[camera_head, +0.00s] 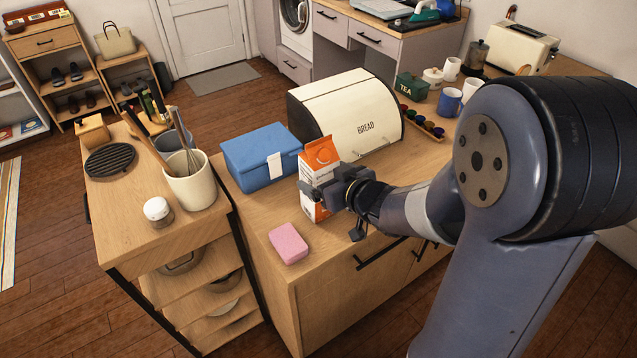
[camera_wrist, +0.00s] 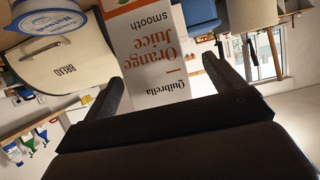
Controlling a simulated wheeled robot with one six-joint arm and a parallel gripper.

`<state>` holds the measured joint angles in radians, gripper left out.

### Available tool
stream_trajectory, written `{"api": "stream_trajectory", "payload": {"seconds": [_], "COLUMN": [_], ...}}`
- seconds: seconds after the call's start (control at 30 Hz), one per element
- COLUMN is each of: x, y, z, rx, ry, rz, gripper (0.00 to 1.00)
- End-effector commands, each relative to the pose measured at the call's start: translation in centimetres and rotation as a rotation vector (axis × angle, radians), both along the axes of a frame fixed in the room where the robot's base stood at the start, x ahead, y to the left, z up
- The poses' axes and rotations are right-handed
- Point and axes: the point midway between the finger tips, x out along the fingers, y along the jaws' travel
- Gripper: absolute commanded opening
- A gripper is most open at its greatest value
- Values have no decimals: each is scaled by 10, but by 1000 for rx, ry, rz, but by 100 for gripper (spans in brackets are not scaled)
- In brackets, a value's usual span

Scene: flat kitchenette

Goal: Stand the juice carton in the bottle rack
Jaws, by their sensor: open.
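The juice carton (camera_head: 320,156), orange and white, stands upright on the wooden counter in front of the bread bin. In the wrist view the carton (camera_wrist: 150,45) appears upside down, with "Orange Juice smooth" on its face. My gripper (camera_head: 322,190) is open at the carton, low on its near side. In the wrist view my gripper's fingers (camera_wrist: 163,72) are spread apart, one towards each side of the carton. I cannot tell whether they touch it. I cannot make out the bottle rack in either view.
A blue box (camera_head: 258,160) stands close left of the carton, and the cream bread bin (camera_head: 350,108) is behind it. A pink sponge (camera_head: 289,243) lies near the counter's front edge.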

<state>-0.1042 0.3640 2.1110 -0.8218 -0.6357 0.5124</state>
Motion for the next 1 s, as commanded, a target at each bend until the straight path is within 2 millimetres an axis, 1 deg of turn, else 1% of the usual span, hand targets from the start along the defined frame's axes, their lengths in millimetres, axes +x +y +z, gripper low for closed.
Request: {"api": "stream_trajectory", "payload": {"seconds": [0.1, 0.3, 0.4, 0.63, 1.0], "x": [13, 30, 33, 33, 33], "y": [5, 16, 17, 18, 17], "z": [-6, -14, -15, -15, -15], "rx": [0, -2, 0, 0, 0], "ry": [2, 1, 0, 0, 0], "rz": [1, 1, -1, -1, -1], "gripper": [89, 89, 89, 89, 59]}}
